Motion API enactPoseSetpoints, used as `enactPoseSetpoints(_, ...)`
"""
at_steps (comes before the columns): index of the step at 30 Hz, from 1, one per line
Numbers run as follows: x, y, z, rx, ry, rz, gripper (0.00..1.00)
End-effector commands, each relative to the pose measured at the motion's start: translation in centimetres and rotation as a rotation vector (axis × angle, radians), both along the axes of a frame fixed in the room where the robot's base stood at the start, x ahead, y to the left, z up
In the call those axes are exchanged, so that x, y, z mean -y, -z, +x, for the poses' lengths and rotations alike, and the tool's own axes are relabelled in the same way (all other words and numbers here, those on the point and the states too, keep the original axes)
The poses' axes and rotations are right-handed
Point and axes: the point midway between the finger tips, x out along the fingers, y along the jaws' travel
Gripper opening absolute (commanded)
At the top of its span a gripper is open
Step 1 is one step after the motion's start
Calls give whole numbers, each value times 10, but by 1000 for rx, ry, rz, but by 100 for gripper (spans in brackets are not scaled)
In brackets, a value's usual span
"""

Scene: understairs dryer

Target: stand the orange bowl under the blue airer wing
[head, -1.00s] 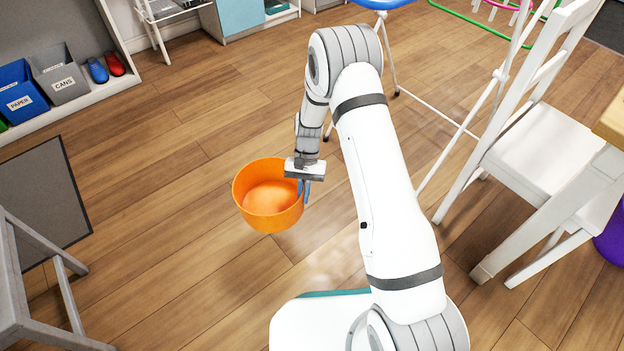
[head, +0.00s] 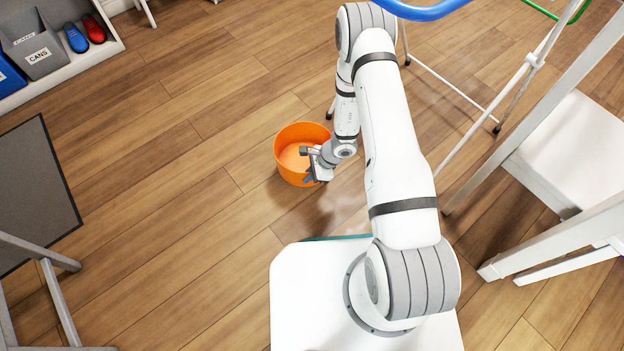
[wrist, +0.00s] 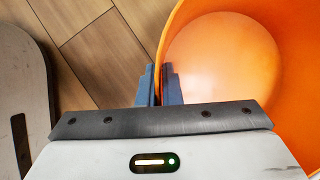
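The orange bowl (head: 290,140) is upright, in front of and to the left of my arm in the head view. My gripper (head: 311,179) is at its near right rim. In the wrist view the two blue fingers (wrist: 160,86) straddle the wall of the bowl (wrist: 290,45) and pinch it; the bowl looks empty. The bowl is low over the wood floor; I cannot tell whether it touches. The blue airer wing (head: 428,10) shows at the top edge, right of and beyond the bowl, partly cut off by the frame.
White airer legs (head: 480,118) stand to the right of my arm. A white chair (head: 575,150) is at the right. A grey frame (head: 50,290) and dark mat (head: 35,190) are at the left. Bins and shoes (head: 85,32) sit upper left. The floor left of the bowl is clear.

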Motion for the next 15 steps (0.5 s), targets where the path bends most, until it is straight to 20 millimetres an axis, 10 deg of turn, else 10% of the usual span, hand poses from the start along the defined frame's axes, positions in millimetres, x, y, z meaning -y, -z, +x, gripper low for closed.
enactPoseSetpoints(15, 9, 79, 3, 0, 23, 1, 0)
